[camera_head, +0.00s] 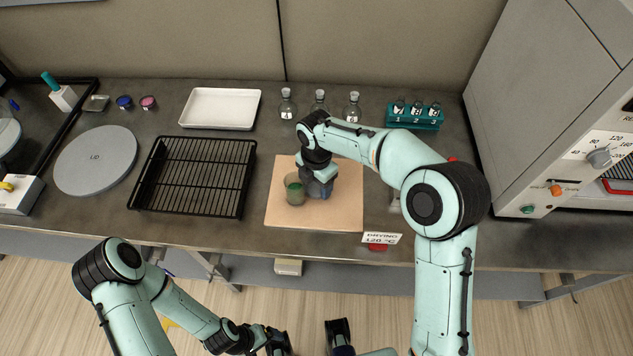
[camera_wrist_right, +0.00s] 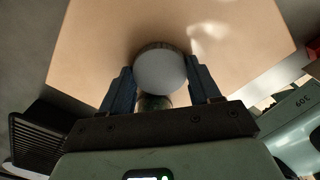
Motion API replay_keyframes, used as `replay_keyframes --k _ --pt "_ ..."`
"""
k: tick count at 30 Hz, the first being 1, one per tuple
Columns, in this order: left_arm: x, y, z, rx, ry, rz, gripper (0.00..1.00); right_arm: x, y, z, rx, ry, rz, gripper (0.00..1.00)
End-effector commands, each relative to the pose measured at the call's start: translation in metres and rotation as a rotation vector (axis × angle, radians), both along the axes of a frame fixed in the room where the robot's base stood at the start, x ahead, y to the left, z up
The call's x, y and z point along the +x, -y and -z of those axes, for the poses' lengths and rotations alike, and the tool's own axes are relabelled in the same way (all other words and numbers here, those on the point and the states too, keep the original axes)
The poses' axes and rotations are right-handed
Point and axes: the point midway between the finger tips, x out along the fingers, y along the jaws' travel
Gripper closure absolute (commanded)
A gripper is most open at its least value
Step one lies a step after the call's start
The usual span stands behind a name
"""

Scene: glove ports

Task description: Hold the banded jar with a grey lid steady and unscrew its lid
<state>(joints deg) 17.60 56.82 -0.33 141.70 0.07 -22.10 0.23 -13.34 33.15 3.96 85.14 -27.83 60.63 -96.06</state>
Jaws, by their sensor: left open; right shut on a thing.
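The banded jar (camera_head: 294,191) stands upright on the tan mat in the head view, greenish above a darker lower part. No grey lid shows on its top there. My right gripper (camera_head: 319,190) is just right of the jar, low over the mat. In the right wrist view my right gripper (camera_wrist_right: 162,82) is shut on a round grey lid (camera_wrist_right: 160,71). A bit of green, apparently the jar (camera_wrist_right: 154,102), shows beyond the lid's lower edge. Whether the lid touches the mat, I cannot tell. My left gripper (camera_head: 308,343) is open and empty, in front of the bench.
The tan mat (camera_head: 340,215) has free room around the jar. A black wire rack (camera_head: 195,175) lies left, a white tray (camera_head: 220,108) behind it. Several stoppered flasks (camera_head: 287,105) and a teal vial rack (camera_head: 415,118) stand behind. An oven (camera_head: 560,120) is at right.

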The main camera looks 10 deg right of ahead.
Motion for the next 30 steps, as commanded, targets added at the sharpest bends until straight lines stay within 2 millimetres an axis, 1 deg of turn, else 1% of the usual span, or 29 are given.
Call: replay_keyframes --k 6,7,9,17,20,23,26,30 --pt "0.0 0.0 0.001 0.0 -0.001 0.0 0.1 0.0 0.0 0.004 -0.001 -0.001 0.0 0.74" --pt "0.0 0.0 0.001 0.0 0.0 0.0 0.1 0.0 0.0 0.004 -0.001 -0.001 0.0 0.31" --pt "0.0 0.0 0.001 0.0 0.0 0.0 0.1 0.0 0.0 0.003 -0.001 -0.001 0.0 0.12" --pt "0.0 0.0 0.001 0.0 0.0 0.0 0.1 0.0 0.0 0.003 0.0 0.0 0.0 0.12" --pt "0.0 0.0 -0.001 0.0 0.0 0.0 0.1 0.0 0.0 -0.002 0.0 0.001 0.0 0.12" --pt "0.001 0.0 -0.002 0.0 0.001 0.0 0.1 0.001 0.0 -0.014 0.0 0.002 0.0 0.12" --pt "0.002 0.0 -0.005 0.0 0.002 0.0 0.1 0.001 0.0 -0.034 0.001 0.005 0.0 0.12" --pt "0.004 0.0 -0.01 0.0 0.004 0.0 0.1 0.001 0.0 -0.067 0.001 0.005 0.001 0.12"
